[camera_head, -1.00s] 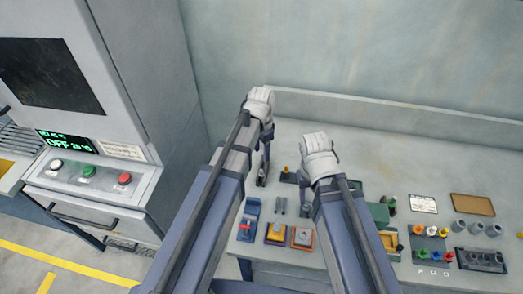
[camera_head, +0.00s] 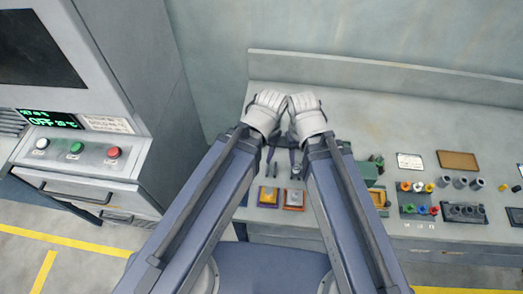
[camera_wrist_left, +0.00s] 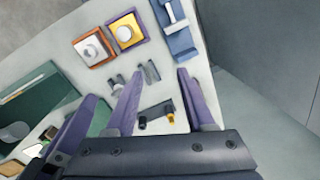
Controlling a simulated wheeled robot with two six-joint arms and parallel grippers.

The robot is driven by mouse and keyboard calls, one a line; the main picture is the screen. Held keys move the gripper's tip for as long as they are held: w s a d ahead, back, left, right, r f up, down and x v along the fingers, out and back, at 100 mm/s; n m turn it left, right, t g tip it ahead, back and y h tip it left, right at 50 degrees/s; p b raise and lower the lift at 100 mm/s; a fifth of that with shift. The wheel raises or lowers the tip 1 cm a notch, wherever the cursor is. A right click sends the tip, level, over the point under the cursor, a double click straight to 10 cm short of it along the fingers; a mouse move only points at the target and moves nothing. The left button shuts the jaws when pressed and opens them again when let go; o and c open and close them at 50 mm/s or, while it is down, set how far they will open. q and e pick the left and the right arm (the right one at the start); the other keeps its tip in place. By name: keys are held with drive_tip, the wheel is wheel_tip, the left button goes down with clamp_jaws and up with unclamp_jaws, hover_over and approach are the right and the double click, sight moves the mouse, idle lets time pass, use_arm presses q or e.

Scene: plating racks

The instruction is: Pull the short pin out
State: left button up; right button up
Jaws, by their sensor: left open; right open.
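In the left wrist view a dark block (camera_wrist_left: 157,109) bears a dark knob (camera_wrist_left: 142,123) and a yellow-tipped pin (camera_wrist_left: 171,118); it sits between the fingers of my left gripper (camera_wrist_left: 157,88), near their base. The fingers are apart and empty. Small grey pins (camera_wrist_left: 151,72) lie by the fingertips, partly hidden. I cannot tell which piece is the short pin. In the head view my left gripper (camera_head: 269,160) and right gripper (camera_head: 296,164) are close together over the bench; their wrists hide the block. The right gripper is open, with nothing seen in it.
An orange-framed pad (camera_head: 294,200) and yellow pad (camera_head: 268,196) lie on the bench (camera_head: 370,120) near its front edge. A blue fixture (camera_wrist_left: 175,28) stands beside them. A green container (camera_head: 366,171) and coloured plugs (camera_head: 420,188) are to the right. A control cabinet (camera_head: 85,150) stands left.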

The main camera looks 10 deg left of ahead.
use_arm(q)
drive_tip(key=w+d+f+t+h+b, duration=0.1)
drive_tip(key=w+f+t+b, duration=0.15)
drive_tip(key=w, duration=0.45)
drive_tip(key=w+d+f+t+h+b, duration=0.1)
drive_tip(key=w+f+t+b, duration=0.15)
drive_tip(key=w, duration=0.45)
drive_tip(key=shift+n+g, duration=0.3)
drive_tip(key=shift+n, duration=0.1)
drive_tip(key=b+x, duration=0.4)
drive_tip(key=b, duration=0.1)
drive_tip(key=b+x, duration=0.2)
drive_tip(key=x, duration=0.1)
drive_tip(key=shift+w+d+r+b, duration=0.1)
drive_tip(key=shift+w+d+b, duration=0.15)
drive_tip(key=shift+w+b, duration=0.1)
use_arm(e)
wheel_tip(320, 180, down, 13)
drive_tip(key=shift+r, duration=0.1)
use_arm(q)
clamp_jaws()
drive_tip(key=shift+r, duration=0.1)
